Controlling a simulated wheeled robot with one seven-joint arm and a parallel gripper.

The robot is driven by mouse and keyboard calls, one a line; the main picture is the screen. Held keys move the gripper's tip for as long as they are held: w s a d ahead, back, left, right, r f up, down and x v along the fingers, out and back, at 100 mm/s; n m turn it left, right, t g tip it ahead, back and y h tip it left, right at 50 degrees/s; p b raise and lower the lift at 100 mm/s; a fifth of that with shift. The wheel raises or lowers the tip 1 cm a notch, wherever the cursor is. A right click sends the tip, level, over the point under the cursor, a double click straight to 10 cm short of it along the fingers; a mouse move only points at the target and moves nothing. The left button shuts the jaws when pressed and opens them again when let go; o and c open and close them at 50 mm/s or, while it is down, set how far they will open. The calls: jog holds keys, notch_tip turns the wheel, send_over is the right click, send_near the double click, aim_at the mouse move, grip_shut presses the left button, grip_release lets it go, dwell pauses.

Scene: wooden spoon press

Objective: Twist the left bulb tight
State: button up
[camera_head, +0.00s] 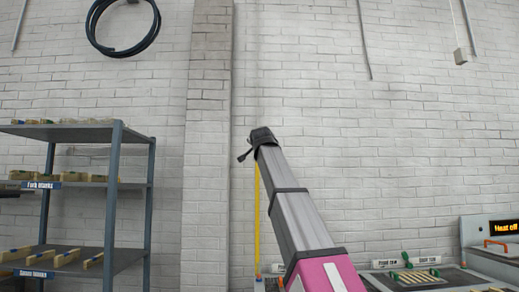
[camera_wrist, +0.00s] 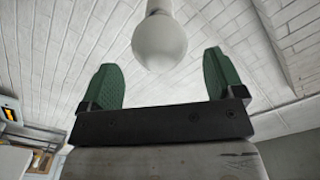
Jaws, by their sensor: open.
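In the wrist view a round white bulb (camera_wrist: 160,42) hangs at the top of the picture, its neck running up out of the frame. My gripper (camera_wrist: 161,75) is open, with one green finger to the left of the bulb and one to the right. The bulb lies between the fingers in the picture, with a visible gap on each side, and I see no contact. In the head view my arm reaches upward, and neither the bulb nor my gripper's fingers can be made out there.
A grey shelf rack (camera_head: 113,200) with wooden blanks stands at the left. A bench (camera_head: 372,280) with a tray of wooden pieces (camera_head: 416,277) and a "Heat off" display (camera_head: 504,227) is at the lower right. A black cable coil (camera_head: 122,50) hangs on the brick wall.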

jog(key=s, duration=0.4)
jog(key=shift+s, duration=0.3)
